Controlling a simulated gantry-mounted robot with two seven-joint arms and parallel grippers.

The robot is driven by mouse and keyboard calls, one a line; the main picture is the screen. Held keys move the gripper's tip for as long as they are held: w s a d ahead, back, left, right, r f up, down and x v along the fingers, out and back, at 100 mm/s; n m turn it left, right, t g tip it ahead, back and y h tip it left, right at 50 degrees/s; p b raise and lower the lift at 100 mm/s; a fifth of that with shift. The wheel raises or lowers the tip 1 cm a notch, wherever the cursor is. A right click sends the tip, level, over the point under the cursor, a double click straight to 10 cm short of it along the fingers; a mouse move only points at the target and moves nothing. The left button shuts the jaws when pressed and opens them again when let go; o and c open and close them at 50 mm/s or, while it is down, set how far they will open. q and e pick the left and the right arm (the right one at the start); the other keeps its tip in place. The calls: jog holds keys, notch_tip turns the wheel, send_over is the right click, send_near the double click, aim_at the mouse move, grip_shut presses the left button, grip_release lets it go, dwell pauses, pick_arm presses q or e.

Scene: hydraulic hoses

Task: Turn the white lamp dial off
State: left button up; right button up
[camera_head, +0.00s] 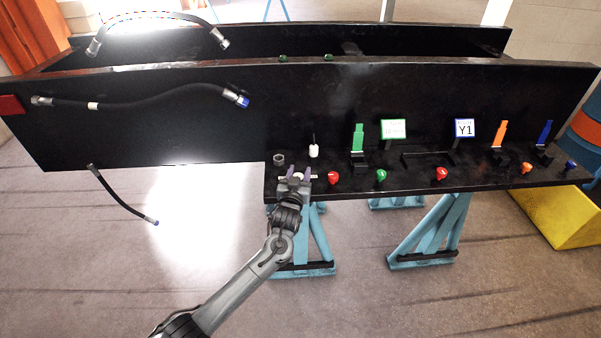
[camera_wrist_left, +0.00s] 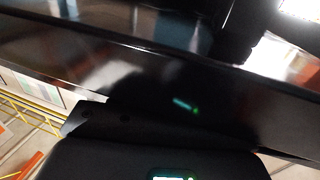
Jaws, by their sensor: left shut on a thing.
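The white lamp (camera_head: 313,149) is a small pale post standing on the black ledge. The white lamp dial (camera_head: 298,177) is a small pale knob on the ledge's front edge, just left of a red dial. The left wrist view is filled by dark glossy surfaces and shows no clear dial. My right gripper is not in view.
To the right along the ledge (camera_head: 470,177) sit red (camera_head: 334,178), green (camera_head: 380,176) and orange (camera_head: 526,168) dials. A grey ring-shaped fitting (camera_head: 279,158) stands close behind my left gripper. Black hoses (camera_head: 150,100) hang at the left.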

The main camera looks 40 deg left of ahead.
pick_arm(q)
jog(key=shift+a+n+g+y, duration=0.1)
jog(key=shift+n+g+y, duration=0.9)
jog(key=shift+y, duration=0.5)
jog(key=shift+s+a+n, duration=0.1)
jog(key=shift+n, duration=0.2)
jog(key=shift+y, duration=0.3)
jog(key=o, duration=1)
jog(key=shift+s+d, duration=0.4)
jog(key=shift+p+v, duration=0.3)
jog(key=shift+v, duration=4.55)
